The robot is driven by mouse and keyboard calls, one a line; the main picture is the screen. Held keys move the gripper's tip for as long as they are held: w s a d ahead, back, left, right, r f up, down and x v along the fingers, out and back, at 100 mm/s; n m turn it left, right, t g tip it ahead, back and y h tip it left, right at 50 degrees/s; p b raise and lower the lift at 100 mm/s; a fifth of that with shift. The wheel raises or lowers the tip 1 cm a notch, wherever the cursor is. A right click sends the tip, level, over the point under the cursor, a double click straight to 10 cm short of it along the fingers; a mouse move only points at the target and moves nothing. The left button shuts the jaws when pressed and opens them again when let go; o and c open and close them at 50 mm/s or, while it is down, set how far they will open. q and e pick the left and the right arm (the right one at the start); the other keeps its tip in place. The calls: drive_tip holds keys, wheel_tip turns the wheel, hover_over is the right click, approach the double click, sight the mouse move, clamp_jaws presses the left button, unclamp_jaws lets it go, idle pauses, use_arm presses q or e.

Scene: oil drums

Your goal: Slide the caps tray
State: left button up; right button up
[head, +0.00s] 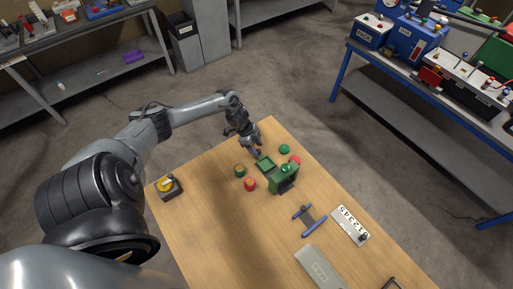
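The caps tray seems to be the small green tray (265,164) on the wooden table, beside a green block-like fixture (283,178). My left gripper (256,149) is low over the far end of the table, just behind the tray. Its fingers are too small to show whether they are open or shut, and I cannot tell whether they touch the tray. A green cap (285,149) and a red cap (295,160) lie near the fixture. A green drum (240,170) and a red drum (250,184) stand left of it. My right gripper is not in view.
A yellow-topped button box (170,187) sits at the table's left edge. A blue-handled stand (309,219), a numbered plate (351,225) and a grey plate (320,268) lie nearer on the right. The left-middle of the wooden table (215,235) is clear.

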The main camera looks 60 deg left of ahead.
use_arm(q)
drive_tip(key=shift+d, duration=0.1)
drive_tip(key=shift+s+r, duration=0.15)
drive_tip(key=shift+r, duration=0.3)
drive_tip(key=p+v, duration=0.1)
drive_tip(key=v, duration=0.9)
drive_tip(key=shift+f, duration=0.15)
